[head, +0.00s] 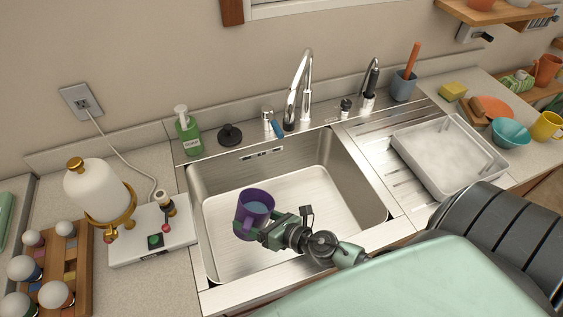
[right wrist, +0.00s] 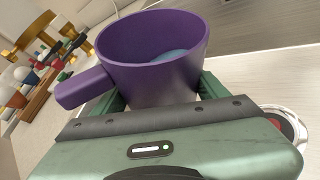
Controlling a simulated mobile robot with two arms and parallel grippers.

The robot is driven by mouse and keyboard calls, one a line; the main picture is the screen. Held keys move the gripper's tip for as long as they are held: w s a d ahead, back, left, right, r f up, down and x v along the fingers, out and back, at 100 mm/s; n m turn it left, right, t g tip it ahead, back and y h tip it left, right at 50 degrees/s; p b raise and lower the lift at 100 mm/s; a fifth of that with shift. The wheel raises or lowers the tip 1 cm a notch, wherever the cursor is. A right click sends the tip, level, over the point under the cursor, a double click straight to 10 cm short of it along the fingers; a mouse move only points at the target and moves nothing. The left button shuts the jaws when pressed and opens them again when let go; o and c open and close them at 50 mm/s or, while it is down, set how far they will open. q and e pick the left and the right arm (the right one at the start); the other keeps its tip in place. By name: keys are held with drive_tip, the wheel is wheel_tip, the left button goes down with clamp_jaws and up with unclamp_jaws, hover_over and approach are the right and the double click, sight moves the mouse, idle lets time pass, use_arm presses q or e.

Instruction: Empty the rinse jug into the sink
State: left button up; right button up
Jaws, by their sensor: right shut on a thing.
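A purple jug (head: 243,216) with a side handle holds bluish liquid and hangs over the left-middle part of the steel sink (head: 318,192). It looks nearly upright in the head view. My right gripper (head: 260,231) is shut on the jug's body, reaching in from the lower right. In the right wrist view the jug (right wrist: 150,75) sits between the two green fingers, its handle pointing left and liquid visible inside. My left gripper is not in view.
A tall faucet (head: 306,85) and smaller tap (head: 370,85) stand behind the sink. A green soap bottle (head: 188,136) is at the back left. A white device (head: 150,235) stands left of the sink; a white tray (head: 408,153) lies on the right drainboard. The basin is otherwise clear.

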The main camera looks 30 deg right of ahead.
drive_tip(key=shift+d+r, duration=0.15)
drive_tip(key=shift+d, duration=0.1)
drive_tip(key=shift+w+d+m+y+b, duration=0.1)
drive_tip(key=shift+d+m+y+b, duration=0.3)
drive_tip(key=shift+b, duration=0.6)
drive_tip(key=shift+a, duration=0.2)
drive_tip(key=shift+d+m+b, duration=0.2)
drive_tip(key=shift+m+b, duration=0.15)
drive_tip(key=shift+m, duration=0.05)
drive_tip(key=shift+d, duration=0.1)
drive_tip(key=shift+w+b, duration=0.1)
drive_tip(key=shift+b, duration=0.2)
drive_tip(key=shift+r+m+y, duration=0.2)
drive_tip(key=shift+m+y, duration=0.1)
drive_tip(key=shift+y, duration=0.1)
drive_tip(key=shift+r, duration=0.15)
